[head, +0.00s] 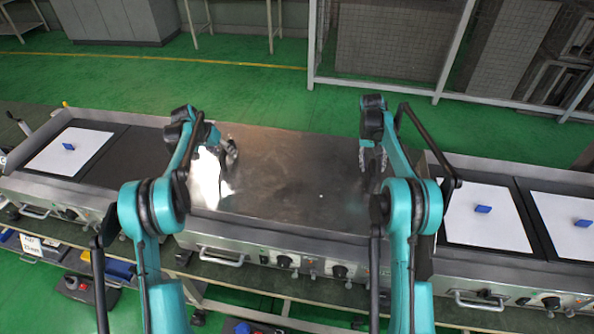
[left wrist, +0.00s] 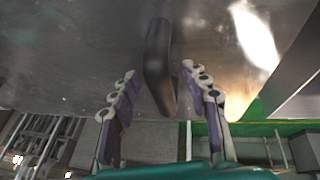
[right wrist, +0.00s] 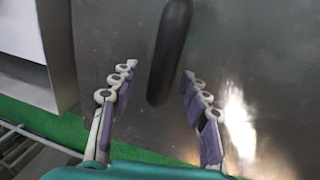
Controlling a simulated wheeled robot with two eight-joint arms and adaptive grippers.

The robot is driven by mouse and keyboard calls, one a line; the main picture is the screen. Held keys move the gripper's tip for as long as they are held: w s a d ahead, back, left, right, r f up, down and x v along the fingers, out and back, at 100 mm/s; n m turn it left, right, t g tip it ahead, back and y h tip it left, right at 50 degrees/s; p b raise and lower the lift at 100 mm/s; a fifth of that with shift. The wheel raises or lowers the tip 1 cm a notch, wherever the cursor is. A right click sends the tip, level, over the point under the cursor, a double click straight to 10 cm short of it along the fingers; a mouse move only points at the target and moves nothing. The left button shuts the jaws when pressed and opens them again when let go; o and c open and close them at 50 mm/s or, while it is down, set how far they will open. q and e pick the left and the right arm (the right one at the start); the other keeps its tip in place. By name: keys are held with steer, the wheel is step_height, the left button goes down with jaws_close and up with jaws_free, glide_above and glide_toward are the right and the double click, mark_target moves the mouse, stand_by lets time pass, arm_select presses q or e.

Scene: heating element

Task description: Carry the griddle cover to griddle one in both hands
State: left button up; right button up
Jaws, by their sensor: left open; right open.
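A large dull metal plate (head: 290,170), which I take for the griddle cover, lies flat on the middle cooking unit. A black handle (left wrist: 158,60) on it stands between the spread fingers of my left gripper (left wrist: 160,105). Another black handle (right wrist: 170,50) shows between the spread fingers of my right gripper (right wrist: 153,100). Neither gripper visibly grasps its handle. In the head view my left gripper (head: 228,150) is over the plate's left part and my right gripper (head: 372,156) over its right part. Both handles are hard to make out there. Which griddle is number one cannot be told.
White sheets with blue pieces lie on the left unit (head: 70,152) and right units (head: 484,218), (head: 572,224). Knobs and bar handles (head: 222,258) line the front. A metal mesh fence (head: 400,50) stands behind, across green floor.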

arm_select(q)
jaws_close()
arm_select(e)
jaws_close()
arm_select(q)
steer(key=shift+w+r, duration=0.1)
arm_select(e)
steer(key=shift+r, duration=0.1)
